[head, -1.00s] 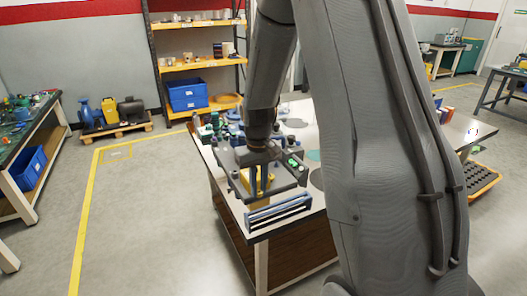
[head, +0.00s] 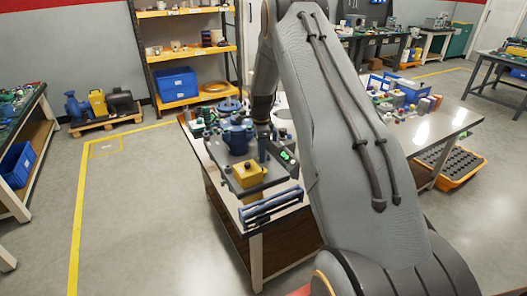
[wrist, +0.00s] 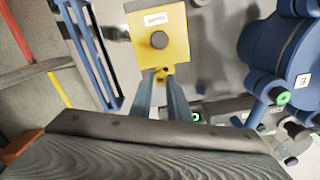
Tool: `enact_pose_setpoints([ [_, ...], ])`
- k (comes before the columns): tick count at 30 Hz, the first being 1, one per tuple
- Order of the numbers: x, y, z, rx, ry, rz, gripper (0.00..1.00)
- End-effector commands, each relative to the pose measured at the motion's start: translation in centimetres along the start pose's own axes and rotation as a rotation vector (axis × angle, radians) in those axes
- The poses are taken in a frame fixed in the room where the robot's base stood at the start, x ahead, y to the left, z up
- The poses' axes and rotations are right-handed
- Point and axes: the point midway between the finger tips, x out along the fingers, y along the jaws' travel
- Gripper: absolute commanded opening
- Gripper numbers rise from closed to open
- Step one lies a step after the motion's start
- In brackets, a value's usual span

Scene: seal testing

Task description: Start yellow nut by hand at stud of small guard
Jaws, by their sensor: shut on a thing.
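The small guard is a yellow box with a dark round knob and a white label (head: 248,175). It sits on a grey plate at the near end of the table, and it also shows in the wrist view (wrist: 176,45). My gripper (head: 263,158) points down just behind and right of the guard in the head view. In the wrist view its two fingers (wrist: 161,76) come together at the guard's lower edge, shut on a small yellow piece, seemingly the yellow nut (wrist: 161,75). The fingers hide most of it. I cannot tell whether it touches a stud.
A blue pump-like body (wrist: 280,55) stands close right of the fingers, with green-marked parts below it. A blue rail frame (head: 270,207) lies along the table's near edge. Several fittings crowd the table behind.

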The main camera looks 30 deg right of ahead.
Motion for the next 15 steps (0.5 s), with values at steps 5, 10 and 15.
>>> enact_pose_setpoints([
  [5, 0.5, -1.1, -0.9, 0.158, 0.0, 0.002, 0.0],
  [10, 1.2, -1.3, -1.0, 0.192, 0.0, 0.001, 0.0],
  [15, 3.1, -1.3, -1.0, 0.19, 0.0, 0.002, 0.0],
])
